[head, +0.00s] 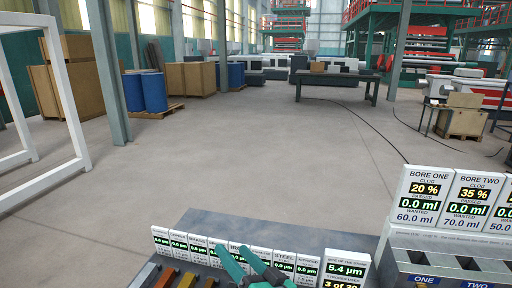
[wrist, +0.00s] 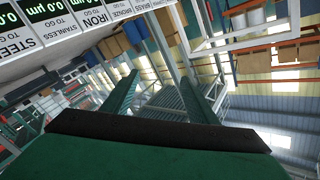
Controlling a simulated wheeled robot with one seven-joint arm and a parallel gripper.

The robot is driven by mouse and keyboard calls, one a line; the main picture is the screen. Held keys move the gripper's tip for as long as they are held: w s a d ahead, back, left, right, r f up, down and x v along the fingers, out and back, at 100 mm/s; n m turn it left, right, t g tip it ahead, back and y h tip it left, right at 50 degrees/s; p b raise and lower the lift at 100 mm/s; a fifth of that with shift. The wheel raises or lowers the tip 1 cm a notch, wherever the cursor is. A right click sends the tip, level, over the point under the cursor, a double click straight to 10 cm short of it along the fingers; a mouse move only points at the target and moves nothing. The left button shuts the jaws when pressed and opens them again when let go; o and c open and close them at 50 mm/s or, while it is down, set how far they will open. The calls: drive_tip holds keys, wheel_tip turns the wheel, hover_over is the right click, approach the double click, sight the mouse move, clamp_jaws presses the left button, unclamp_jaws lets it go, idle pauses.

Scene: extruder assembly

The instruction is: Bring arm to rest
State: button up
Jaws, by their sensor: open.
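My gripper (head: 233,249) is at the bottom middle of the head view, in front of the row of metal signs (head: 178,242). Its two green fingers partly cover the signs around the iron one. In the wrist view my gripper (wrist: 167,82) has its fingers spread apart, with nothing between them. Several coloured bars (head: 165,278) lie below the signs at the left, cut off by the picture's lower edge. I cannot tell how far the fingers are from the signs.
A grey bore block (head: 405,262) with BORE ONE (head: 415,195) and BORE TWO (head: 470,200) signs stands at the right. A stone sign (head: 345,268) reads 5.4 µm. A white frame (head: 72,90) stands at the left.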

drive_tip(key=s+f+m+t+h, duration=0.2)
drive_tip(key=s+f+m+h, duration=0.3)
drive_tip(key=f, duration=0.5)
drive_tip(key=s+f+m+t+h, duration=0.1)
drive_tip(key=s+f+m+h, duration=0.35)
drive_tip(key=s+f, duration=0.45)
drive_tip(key=s+d+f+n, duration=0.1)
drive_tip(key=s+f+n, duration=0.1)
drive_tip(key=s, duration=0.6)
drive_tip(key=s+d+f+n+g, duration=0.1)
drive_tip(key=s+d+f+n, duration=0.1)
drive_tip(key=s, duration=0.5)
drive_tip(key=s+d+f+n+g, duration=0.1)
drive_tip(key=s+f+n, duration=0.3)
drive_tip(key=s, duration=0.4)
drive_tip(key=shift+s+d+n+h, duration=0.35)
drive_tip(key=shift+n+h, duration=0.1)
